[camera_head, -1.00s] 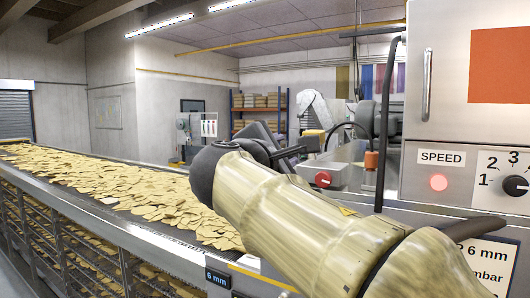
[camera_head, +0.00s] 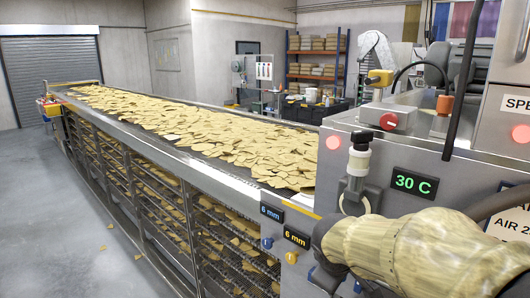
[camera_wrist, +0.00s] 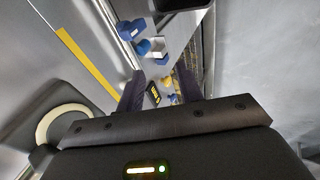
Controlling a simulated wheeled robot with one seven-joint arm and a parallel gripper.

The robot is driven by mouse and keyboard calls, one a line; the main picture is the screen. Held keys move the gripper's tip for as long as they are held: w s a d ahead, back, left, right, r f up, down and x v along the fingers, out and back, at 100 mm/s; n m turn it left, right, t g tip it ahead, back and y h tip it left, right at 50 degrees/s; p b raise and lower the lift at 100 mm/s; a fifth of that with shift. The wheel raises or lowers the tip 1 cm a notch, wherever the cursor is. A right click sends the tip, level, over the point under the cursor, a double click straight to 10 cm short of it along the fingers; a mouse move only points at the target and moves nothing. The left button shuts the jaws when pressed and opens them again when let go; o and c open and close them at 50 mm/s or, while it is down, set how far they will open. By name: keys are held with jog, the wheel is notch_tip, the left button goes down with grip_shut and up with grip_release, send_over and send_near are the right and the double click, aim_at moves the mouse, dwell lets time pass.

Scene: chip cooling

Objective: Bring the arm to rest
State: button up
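My arm (camera_head: 430,248) in its pale cover reaches in from the lower right of the head view, low beside the machine panel. Its dark joint shows at the left end, and the gripper itself is not clearly visible there. In the wrist view my gripper (camera_wrist: 160,76) has its two dark fingers spread apart, with nothing held between them. Beyond the fingers are a small display with yellow digits (camera_wrist: 153,96) and a blue knob (camera_wrist: 131,29) on the machine's side; I cannot tell whether the fingers clear them.
The chip conveyor (camera_head: 185,150) runs back to the left. Open floor (camera_head: 60,220) lies at the left.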

jog(key=s+f+m+g+y, duration=0.2)
jog(key=s+f+m+g, duration=0.1)
jog(key=s+f+m, duration=0.6)
notch_tip(320, 180, down, 4)
jog(key=shift+s+a+r+y, duration=0.25)
jog(key=shift+s+y, duration=0.15)
jog(key=shift+s, duration=0.4)
